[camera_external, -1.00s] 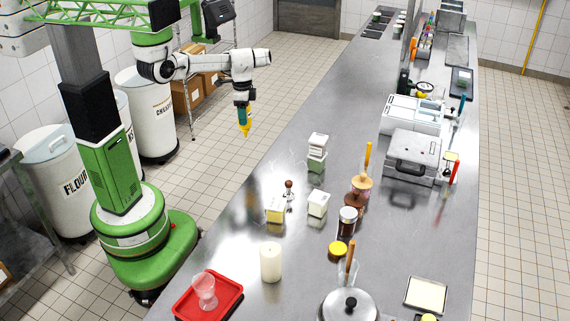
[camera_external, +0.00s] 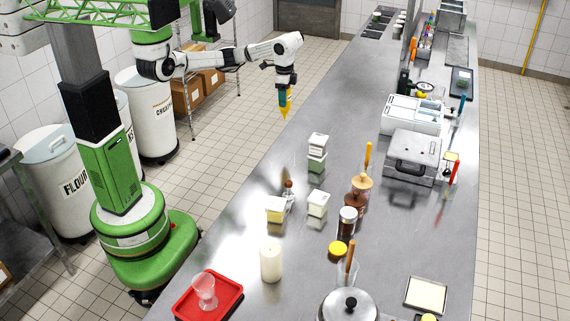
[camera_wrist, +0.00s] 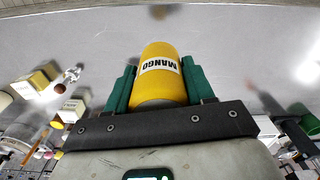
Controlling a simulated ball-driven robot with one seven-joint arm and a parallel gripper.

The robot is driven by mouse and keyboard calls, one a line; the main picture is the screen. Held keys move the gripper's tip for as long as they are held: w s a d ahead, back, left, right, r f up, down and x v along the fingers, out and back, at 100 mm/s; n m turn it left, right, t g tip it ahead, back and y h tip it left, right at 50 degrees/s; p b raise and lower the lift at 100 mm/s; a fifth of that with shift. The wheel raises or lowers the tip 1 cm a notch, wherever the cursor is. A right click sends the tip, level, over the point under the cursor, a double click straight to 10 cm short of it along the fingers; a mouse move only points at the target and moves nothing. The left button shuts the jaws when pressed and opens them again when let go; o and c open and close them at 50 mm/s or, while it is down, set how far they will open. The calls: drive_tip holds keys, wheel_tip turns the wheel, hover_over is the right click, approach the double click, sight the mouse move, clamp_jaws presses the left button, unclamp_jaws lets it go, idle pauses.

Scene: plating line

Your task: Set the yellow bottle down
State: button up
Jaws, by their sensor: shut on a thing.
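In the wrist view the bottle (camera_wrist: 158,85) carries a white label reading MANGO. There my gripper (camera_wrist: 158,92) has a green finger on each side of the bottle, shut on it. The bottle's tip is hidden in the wrist view.
The counter's left-middle stretch is clear.

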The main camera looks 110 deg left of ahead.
drive_tip(key=w+a+f+p, duration=0.2)
drive_tip(key=w+a+f, duration=0.2)
drive_tip(key=w+f, duration=0.7)
drive_tip(key=shift+w+f, duration=0.25)
drive_tip(key=shift+f, duration=0.4)
drive_tip(key=shift+a+f, duration=0.1)
drive_tip(key=shift+f, duration=0.05)
drive_tip(key=o, duration=0.7)
drive_tip(key=shift+o, duration=0.2)
wheel_tip(320, 180, up, 12)
drive_tip(key=b, duration=0.2)
